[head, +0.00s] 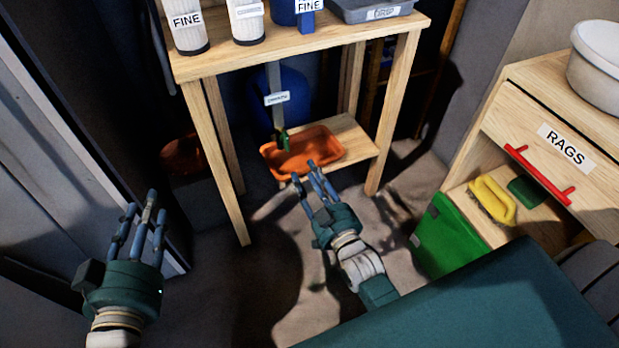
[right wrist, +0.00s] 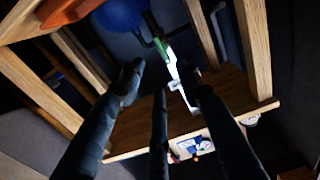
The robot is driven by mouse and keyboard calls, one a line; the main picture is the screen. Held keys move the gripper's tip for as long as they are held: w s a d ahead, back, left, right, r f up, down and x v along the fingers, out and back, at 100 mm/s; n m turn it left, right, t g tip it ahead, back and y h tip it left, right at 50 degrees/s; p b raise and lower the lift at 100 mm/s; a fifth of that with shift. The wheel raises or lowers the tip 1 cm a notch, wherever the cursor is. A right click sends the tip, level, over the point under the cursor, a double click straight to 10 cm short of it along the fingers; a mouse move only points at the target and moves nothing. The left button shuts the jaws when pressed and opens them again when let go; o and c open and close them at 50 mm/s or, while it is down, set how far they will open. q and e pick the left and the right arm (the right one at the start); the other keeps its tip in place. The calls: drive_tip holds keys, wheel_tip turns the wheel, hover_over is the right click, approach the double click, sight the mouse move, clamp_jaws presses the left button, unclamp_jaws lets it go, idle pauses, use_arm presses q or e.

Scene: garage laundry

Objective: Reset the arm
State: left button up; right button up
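My left gripper (head: 146,210) is at the left of the head view. Its blue-grey fingers point up, apart and empty. My right gripper (head: 310,172) is lower centre in the head view, in front of the orange tray (head: 325,150) on the low shelf. In the right wrist view its fingers (right wrist: 160,85) are spread with nothing seen between them. A grey strip with a white label (head: 278,98) and a green lower end (head: 283,138) hangs above the tray, beyond the right fingertips. In the right wrist view its bright strip (right wrist: 175,70) passes behind a finger.
A wooden table (head: 300,48) holds containers, some labelled FINE. A blue drum (head: 293,90) stands behind it. At right, a wooden cabinet has a RAGS drawer (head: 530,135), a yellow brush (head: 492,200) and a green box (head: 440,235). Floor between the grippers is clear.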

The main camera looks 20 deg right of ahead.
drive_tip(key=shift+s, duration=0.3)
